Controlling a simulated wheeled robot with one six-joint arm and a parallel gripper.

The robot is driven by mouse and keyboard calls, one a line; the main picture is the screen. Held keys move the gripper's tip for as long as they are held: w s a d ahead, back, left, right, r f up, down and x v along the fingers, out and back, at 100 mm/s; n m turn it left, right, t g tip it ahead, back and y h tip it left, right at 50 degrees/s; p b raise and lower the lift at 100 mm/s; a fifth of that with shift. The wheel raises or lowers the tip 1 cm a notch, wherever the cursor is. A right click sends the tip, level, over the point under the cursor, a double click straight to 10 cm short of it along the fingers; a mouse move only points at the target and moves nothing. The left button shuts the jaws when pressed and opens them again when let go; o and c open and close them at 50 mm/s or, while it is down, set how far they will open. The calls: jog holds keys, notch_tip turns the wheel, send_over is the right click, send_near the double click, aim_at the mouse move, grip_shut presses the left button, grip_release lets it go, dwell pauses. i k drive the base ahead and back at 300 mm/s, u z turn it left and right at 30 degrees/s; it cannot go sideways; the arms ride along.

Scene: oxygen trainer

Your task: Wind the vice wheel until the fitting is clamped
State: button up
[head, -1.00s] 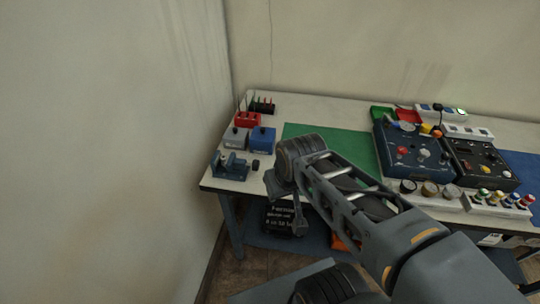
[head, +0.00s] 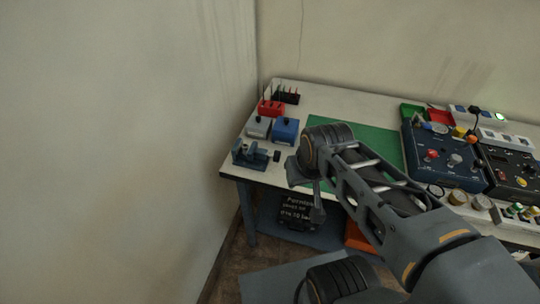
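The vice (head: 250,154) is a small blue bench vice at the left front corner of the table. Its dark wheel (head: 277,156) sticks out on the vice's right side. I cannot make out a fitting in the jaws; the vice is too small in view. My gripper (head: 317,212) hangs at the end of my arm, in front of the table's front edge, to the right of and lower in the picture than the wheel, apart from it. Its fingers are too small and dark to tell open from shut.
Behind the vice stand a grey box (head: 258,127), a blue box (head: 285,130) and a red rack (head: 271,107). A green mat (head: 375,142) lies mid-table. Dark control panels (head: 440,158) fill the right. A wall (head: 120,150) stands close on the left. A black sign (head: 297,213) is under the table.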

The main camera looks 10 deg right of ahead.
aim_at(276, 156)
jog(key=z, duration=0.05)
jog(key=k, duration=0.5)
jog(key=u, duration=0.95)
jog(key=i, duration=0.75)
jog(key=z, duration=0.9)
